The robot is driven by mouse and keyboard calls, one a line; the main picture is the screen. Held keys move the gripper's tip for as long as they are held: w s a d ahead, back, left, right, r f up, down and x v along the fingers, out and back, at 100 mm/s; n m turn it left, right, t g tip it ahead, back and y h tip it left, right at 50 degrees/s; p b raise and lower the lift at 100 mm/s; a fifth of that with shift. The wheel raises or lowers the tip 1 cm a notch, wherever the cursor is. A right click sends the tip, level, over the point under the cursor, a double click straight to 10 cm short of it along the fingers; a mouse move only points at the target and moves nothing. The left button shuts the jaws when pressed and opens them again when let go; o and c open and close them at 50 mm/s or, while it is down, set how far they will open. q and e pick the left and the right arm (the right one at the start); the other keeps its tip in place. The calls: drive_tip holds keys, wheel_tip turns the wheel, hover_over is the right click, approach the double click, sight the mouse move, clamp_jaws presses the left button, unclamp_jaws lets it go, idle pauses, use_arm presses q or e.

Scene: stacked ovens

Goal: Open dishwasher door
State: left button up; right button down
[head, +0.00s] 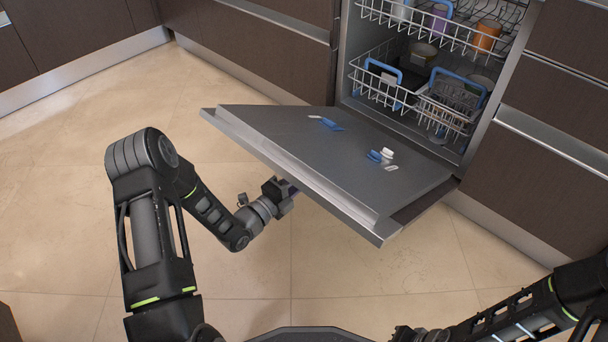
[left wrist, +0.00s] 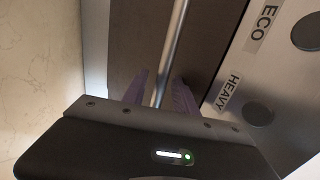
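The dishwasher door (head: 330,160) is swung down, sloping close to level, with its inner steel face up. In the left wrist view, the door's outer side shows a dark panel (left wrist: 137,45) and a metal handle bar (left wrist: 172,50). My left gripper (head: 283,190) is under the door's left edge, its fingers mostly hidden by the door in the head view. In the left wrist view, its purple fingers (left wrist: 162,92) stand on both sides of the bar, with gaps visible. My right arm enters at bottom right; its wrist part is cut off at the bottom edge, and its fingers cannot be seen.
The dishwasher's lower rack (head: 412,98) and upper rack (head: 445,30) are inside the opening, holding dishes and cups. Dark cabinets flank it on both sides. The tiled floor (head: 400,285) in front is clear. A control strip (left wrist: 250,90) shows ECO and HEAVY labels.

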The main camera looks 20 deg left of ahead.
use_arm(q)
drive_tip(key=p+v, duration=0.2)
drive_tip(key=v, duration=0.5)
drive_tip(key=shift+s, duration=0.35)
drive_tip(key=shift+a, duration=0.15)
